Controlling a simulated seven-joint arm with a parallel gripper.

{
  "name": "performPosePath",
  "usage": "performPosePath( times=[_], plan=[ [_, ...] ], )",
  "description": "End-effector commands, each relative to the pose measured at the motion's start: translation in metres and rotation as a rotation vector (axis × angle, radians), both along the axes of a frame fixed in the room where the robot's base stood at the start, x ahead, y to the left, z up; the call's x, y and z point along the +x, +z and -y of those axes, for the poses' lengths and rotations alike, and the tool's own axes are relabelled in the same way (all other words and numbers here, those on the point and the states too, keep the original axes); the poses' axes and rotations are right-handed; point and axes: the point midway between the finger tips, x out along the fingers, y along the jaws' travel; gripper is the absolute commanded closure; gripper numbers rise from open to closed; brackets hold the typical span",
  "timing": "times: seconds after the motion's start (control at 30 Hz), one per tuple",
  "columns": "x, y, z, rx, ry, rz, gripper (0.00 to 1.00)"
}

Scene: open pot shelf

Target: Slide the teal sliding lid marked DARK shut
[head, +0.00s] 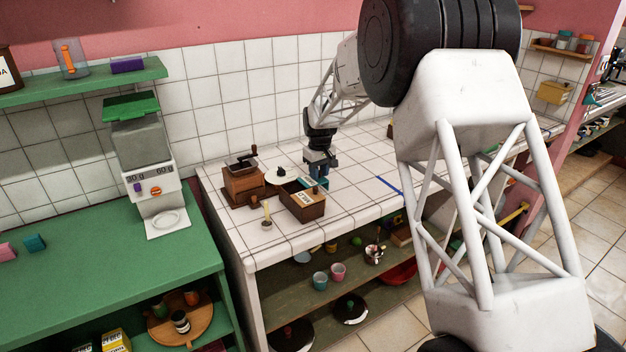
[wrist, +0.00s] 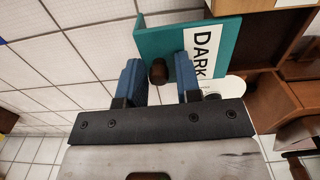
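The teal sliding lid (wrist: 218,38) shows in the wrist view with a white label reading DARK (wrist: 203,52) and a dark brown knob (wrist: 158,72). In the head view the lid (head: 322,184) is partly hidden by my gripper (head: 318,172), at the far right end of a brown wooden box (head: 303,211). The box's wood also shows beside the lid in the wrist view (wrist: 262,38). My gripper's blue fingers (wrist: 157,82) are open, one on either side of the knob, with a visible gap on each side. Nothing is held.
A coffee grinder (head: 243,182) and a round white lid with a dark knob (head: 281,175) stand left of the box. A small holder with a stick (head: 267,219) is near the counter's front left. The white tiled counter (head: 350,195) is clear right of the box, up to a blue strip (head: 389,186).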

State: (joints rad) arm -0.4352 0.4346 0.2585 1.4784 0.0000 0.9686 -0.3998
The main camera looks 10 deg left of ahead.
Motion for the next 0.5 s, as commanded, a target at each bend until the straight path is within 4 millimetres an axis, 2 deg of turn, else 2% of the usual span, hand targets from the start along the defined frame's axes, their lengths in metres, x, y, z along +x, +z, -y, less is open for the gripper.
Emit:
performPosePath(
  times=[0.5],
  plan=[
    [-0.012,-0.003,-0.010,-0.002,0.002,-0.004,0.68]
  ],
)
